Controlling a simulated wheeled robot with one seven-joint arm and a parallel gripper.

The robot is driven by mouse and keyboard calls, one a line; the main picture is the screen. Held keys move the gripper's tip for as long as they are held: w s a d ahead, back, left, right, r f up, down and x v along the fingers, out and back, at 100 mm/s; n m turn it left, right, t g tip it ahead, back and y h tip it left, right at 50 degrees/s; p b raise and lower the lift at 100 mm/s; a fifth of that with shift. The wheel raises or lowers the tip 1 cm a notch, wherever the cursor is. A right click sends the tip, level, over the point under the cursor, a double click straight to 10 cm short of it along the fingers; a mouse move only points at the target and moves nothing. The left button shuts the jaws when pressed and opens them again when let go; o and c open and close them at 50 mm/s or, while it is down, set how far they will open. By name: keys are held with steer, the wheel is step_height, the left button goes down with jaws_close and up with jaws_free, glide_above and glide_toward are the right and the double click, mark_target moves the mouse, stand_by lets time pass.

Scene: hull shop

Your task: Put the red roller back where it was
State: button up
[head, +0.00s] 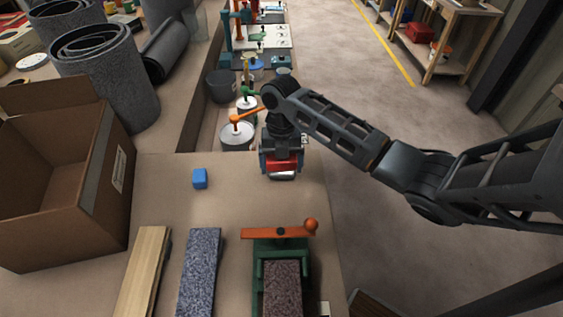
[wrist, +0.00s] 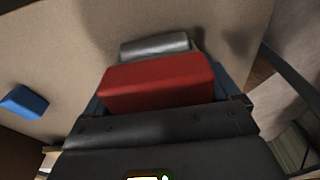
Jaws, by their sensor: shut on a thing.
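The red roller (head: 284,162) has a red block-shaped body with a silver metal part (head: 284,174) along its near side in the head view. My gripper (head: 281,163) is shut on it, with a jaw at each side of the red body. In the wrist view the red roller (wrist: 158,82) fills the middle, its silver part (wrist: 155,45) beyond the red body. It is near the bench's right edge, and a shadow falls on the bench beside it. I cannot tell how high it is held.
A small blue block (head: 200,178) lies left of the roller. An open cardboard box (head: 103,205) stands at left. A wooden plank (head: 143,275), a speckled bar (head: 199,270) and a green clamp with an orange lever (head: 280,233) are nearer. Bare bench (head: 165,205) lies between.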

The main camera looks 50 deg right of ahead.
steer(key=shift+f, duration=0.25)
steer(key=shift+f+b, duration=0.25)
steer(key=shift+b, duration=0.05)
steer(key=shift+s+f, duration=0.1)
steer(key=shift+f, duration=0.1)
steer(key=c, duration=0.5)
steer(key=o, duration=1.7)
steer(key=shift+a+f, duration=0.1)
steer(key=shift+a, duration=0.05)
steer(key=shift+r, duration=0.5)
steer(key=r, duration=0.4)
steer(key=d+r, duration=0.1)
steer(key=r, duration=0.3)
steer(key=w+r, duration=0.1)
steer(key=r, duration=0.3)
steer(key=shift+d+r+p, duration=0.25)
steer(key=shift+r+p, duration=0.05)
